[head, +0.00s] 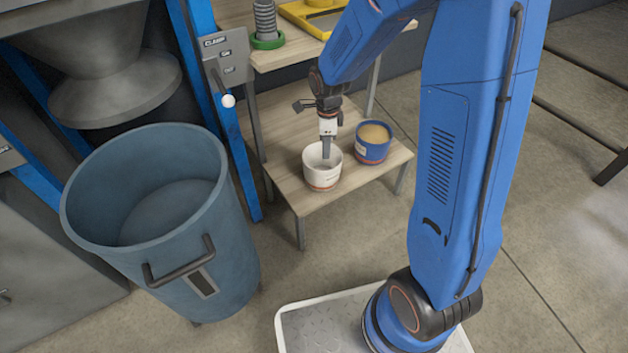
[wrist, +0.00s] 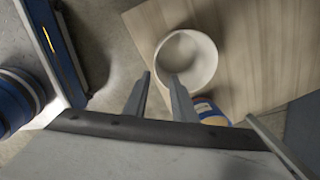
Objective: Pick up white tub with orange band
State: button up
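The white tub (head: 318,174) with an orange band near its base stands upright on the low wooden table in the head view. Its round, open mouth shows in the wrist view (wrist: 205,62), and its inside looks pale and empty. My gripper (head: 327,152) points down at the tub's mouth. In the wrist view my gripper (wrist: 159,77) has its two fingers apart with nothing held between them. The right finger overlaps the tub's near-left rim, and the left finger is outside it. I cannot tell how far the tips reach down or whether they touch the tub.
A blue tub (head: 371,152) with tan contents stands close to the right of the white tub. The low wooden table (head: 283,170) has bare room at its left. A large blue-grey bin (head: 215,260) and a blue post (head: 236,150) stand left. A higher shelf (head: 283,56) is behind.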

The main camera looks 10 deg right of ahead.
aim_at(321, 174)
jog(key=shift+m, duration=0.3)
jog(key=f, duration=0.4)
jog(key=a+f, duration=0.1)
jog(key=f, duration=0.9)
jog(key=shift+w+a, duration=0.15)
jog(key=shift+w, duration=0.1)
jog(key=shift+d+f, duration=0.2)
jog(key=shift+f, duration=2.4)
grip_shut()
